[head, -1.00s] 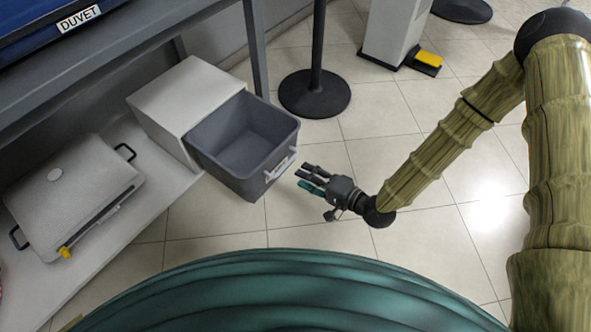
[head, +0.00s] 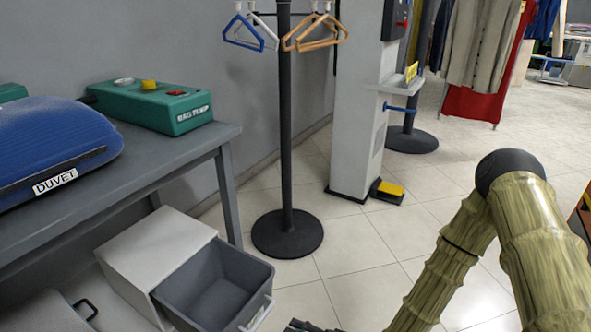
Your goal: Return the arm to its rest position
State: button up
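My arm, with a bamboo-like surface, rises at the lower right of the head view and bends at a dark elbow joint. Its forearm runs down out of the bottom edge. Only a dark sliver of my gripper (head: 303,326) shows at the bottom edge, just right of the open grey drawer (head: 222,288). The rest of the gripper is cut off, so its opening is hidden. The visible part of the drawer is empty, and it is pulled out of a white cabinet (head: 152,250).
A grey table (head: 190,150) holds a blue duvet bag (head: 50,140) and a green device (head: 150,105). A black stand (head: 287,232) with hangers (head: 315,33) and a white pedestal (head: 352,120) with a yellow pedal (head: 391,188) stand beyond. Tiled floor (head: 350,245) lies clear between them and my arm.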

jog(key=s+d+f+n+g+h, duration=0.5)
jog(key=s+d+f+h, duration=0.5)
jog(key=s+d+f, duration=0.6)
jog(key=s+d+r+g+h, duration=0.25)
jog(key=s+d, duration=0.35)
jog(key=s, duration=0.3)
notch_tip(320, 180, up, 33)
jog(key=p, duration=3.4)
jog(key=shift+w+n+h, duration=0.25)
jog(key=shift+n+h, duration=0.1)
jog(key=shift+n, duration=0.05)
jog(key=shift+g, duration=0.25)
